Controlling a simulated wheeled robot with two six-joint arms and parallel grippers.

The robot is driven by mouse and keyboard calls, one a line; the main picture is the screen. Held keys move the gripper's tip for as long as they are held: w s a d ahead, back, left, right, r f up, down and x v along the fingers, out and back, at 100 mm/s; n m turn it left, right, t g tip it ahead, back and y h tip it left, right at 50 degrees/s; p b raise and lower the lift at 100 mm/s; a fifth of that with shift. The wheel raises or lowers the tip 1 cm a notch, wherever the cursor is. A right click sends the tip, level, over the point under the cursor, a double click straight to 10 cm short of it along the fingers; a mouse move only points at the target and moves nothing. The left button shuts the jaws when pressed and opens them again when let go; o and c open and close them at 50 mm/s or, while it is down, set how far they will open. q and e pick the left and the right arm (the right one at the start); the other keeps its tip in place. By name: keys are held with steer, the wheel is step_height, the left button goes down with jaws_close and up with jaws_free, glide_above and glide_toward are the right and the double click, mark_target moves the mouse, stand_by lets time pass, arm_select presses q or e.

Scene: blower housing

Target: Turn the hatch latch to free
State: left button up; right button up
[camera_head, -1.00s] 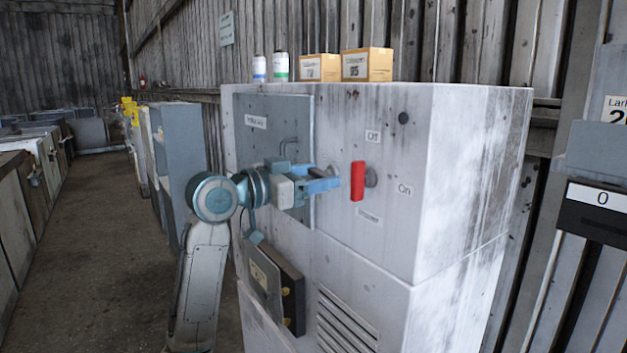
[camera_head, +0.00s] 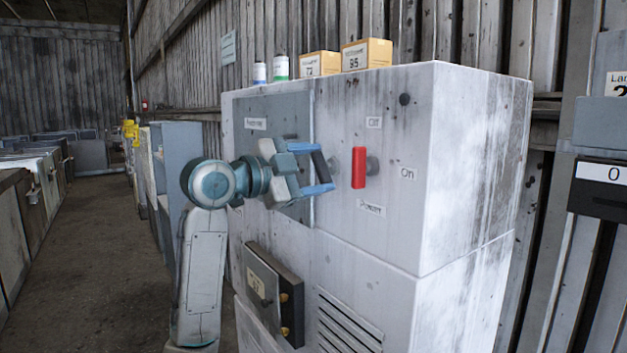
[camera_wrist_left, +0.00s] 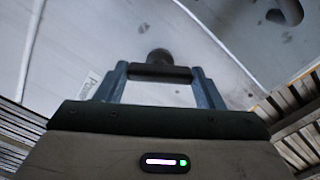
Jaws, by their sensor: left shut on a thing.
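The hatch is a grey-blue panel (camera_head: 272,108) on the left of the white cabinet's front. Its latch, a dark bar (camera_head: 321,166), stands by the hatch's right edge and leans slightly, its top to the left. My left gripper (camera_head: 320,169) is shut on the latch, one blue finger near the bar's top and one near its bottom. In the left wrist view the dark latch bar (camera_wrist_left: 160,74) spans between the two fingers, with a round dark pivot (camera_wrist_left: 159,56) beyond it. My right gripper is out of view.
A red power handle (camera_head: 358,168) stands upright close to the right of the latch, between Off and On labels. Below is a dark box (camera_head: 272,292) and a vent (camera_head: 348,325). Boxes (camera_head: 366,55) and bottles (camera_head: 280,67) sit on the cabinet top (camera_head: 420,72).

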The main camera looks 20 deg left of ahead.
arm_select(q)
steer(key=m+b, duration=0.1)
steer(key=m, duration=0.2)
steer(key=shift+f+m+b, duration=0.15)
steer(key=shift+m+b, duration=0.15)
steer(key=shift+b, duration=0.1)
steer(key=shift+m+b, duration=0.65)
steer(key=shift+m, duration=0.85)
steer(key=o, duration=1)
steer(key=shift+s+a+b, duration=0.2)
steer(key=shift+s+b, duration=0.05)
steer(key=shift+b, duration=0.05)
steer(key=b+v, duration=0.4)
steer(key=v, duration=0.6)
